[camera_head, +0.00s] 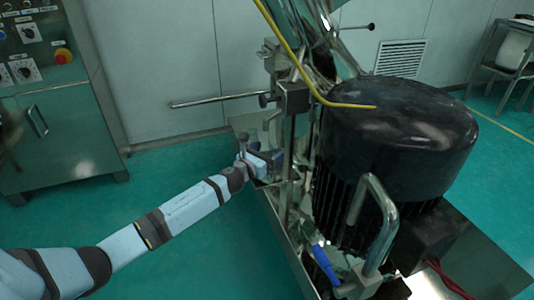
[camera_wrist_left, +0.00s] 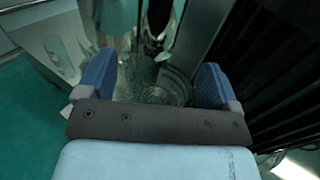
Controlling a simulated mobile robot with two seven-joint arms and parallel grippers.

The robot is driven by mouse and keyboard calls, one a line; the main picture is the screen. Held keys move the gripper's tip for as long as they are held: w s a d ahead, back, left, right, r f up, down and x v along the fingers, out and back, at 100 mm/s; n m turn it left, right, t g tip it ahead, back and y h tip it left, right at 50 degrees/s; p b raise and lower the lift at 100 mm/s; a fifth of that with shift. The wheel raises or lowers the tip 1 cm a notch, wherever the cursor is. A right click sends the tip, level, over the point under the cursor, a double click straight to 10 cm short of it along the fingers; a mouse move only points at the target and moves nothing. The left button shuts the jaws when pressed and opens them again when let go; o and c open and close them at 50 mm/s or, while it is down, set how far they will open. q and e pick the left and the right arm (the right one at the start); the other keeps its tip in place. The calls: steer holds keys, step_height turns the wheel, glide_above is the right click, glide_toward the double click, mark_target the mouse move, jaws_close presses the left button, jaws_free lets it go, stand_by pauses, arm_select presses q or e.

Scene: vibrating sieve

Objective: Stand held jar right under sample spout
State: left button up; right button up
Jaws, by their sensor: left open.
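My left gripper (camera_head: 272,160) reaches in from the left to the near side of the machine frame, beside the big black motor. In the left wrist view its two blue fingers (camera_wrist_left: 153,82) stand apart, so it is open. Between and just beyond them is a clear, glassy jar-like shape (camera_wrist_left: 150,92) with a mottled greenish look; whether the fingers touch it I cannot tell. A dark, narrow part, perhaps the sample spout (camera_wrist_left: 159,16), comes down above and beyond it. In the head view I cannot make out the jar or the spout opening. My right gripper is not in view.
The black ribbed motor (camera_head: 400,140) stands right of my gripper, with a bent metal handle (camera_head: 378,225) in front. A horizontal bar (camera_head: 215,100) sticks out left above my arm. A control cabinet (camera_head: 50,110) stands at the left. Green floor (camera_head: 185,255) is free around my arm.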

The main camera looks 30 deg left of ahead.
arm_select(q)
steer(key=shift+r, duration=0.3)
steer(key=s+a+p, duration=0.2)
steer(key=s, duration=1)
steer(key=s+d+r+n+h, duration=0.1)
steer(key=s+d+n+h, duration=0.1)
steer(key=s+d+n, duration=0.5)
steer(key=s+d+r+n+h, duration=0.1)
steer(key=s+d+n, duration=0.4)
steer(key=d+n, duration=0.35)
steer(key=s+d+r+n+h, duration=0.3)
steer(key=s+d+r+n, duration=0.7)
steer(key=n, duration=0.9)
steer(key=shift+s+r, duration=0.65)
steer(key=shift+s, duration=0.55)
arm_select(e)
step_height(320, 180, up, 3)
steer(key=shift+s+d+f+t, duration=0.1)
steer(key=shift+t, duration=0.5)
